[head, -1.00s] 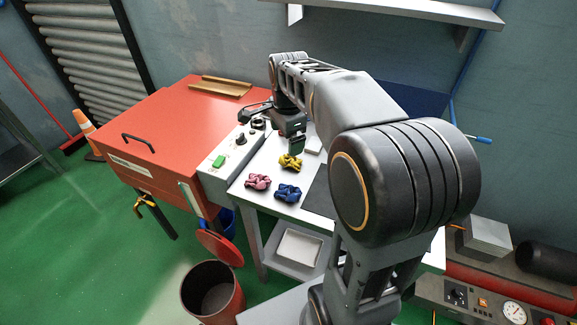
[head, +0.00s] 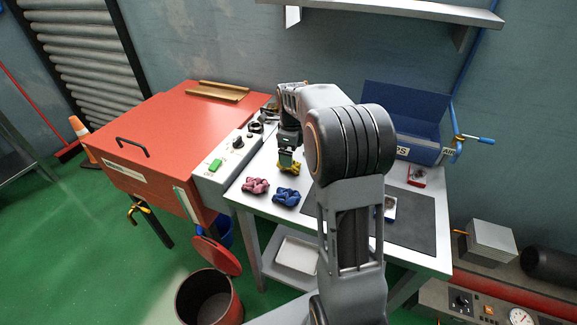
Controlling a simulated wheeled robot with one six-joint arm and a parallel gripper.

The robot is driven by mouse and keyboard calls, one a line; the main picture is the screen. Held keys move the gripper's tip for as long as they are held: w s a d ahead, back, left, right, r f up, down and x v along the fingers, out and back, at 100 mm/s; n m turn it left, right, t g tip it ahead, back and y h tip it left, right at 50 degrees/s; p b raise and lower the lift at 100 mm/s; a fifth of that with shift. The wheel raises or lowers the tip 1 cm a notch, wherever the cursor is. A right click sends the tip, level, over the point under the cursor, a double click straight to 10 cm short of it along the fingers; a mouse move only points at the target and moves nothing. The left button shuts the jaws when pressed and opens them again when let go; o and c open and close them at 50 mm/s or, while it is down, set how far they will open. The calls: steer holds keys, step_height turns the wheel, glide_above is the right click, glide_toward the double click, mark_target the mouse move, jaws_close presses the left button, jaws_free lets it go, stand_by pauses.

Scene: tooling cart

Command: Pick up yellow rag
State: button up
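The crumpled yellow rag (head: 290,167) lies on the light tabletop, behind a pink rag (head: 255,186) and a blue rag (head: 287,197). My gripper (head: 286,160) points down right at the yellow rag and covers part of it. The fingers are small and dark here, so I cannot tell whether they are open or shut, or whether they touch the rag.
A red cabinet (head: 165,140) with a control panel (head: 228,160) stands left of the table. A blue bin (head: 405,115) sits at the back right. A dark mat (head: 410,222) covers the table's right part. A red bin (head: 208,300) with its lid open stands on the floor.

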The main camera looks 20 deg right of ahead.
steer(key=shift+w+d+f, duration=0.1)
steer(key=shift+f, duration=1.35)
steer(key=shift+d+f, duration=0.1)
steer(key=shift+f, duration=1.3)
steer(key=shift+c, duration=0.4)
steer(key=c, duration=0.9)
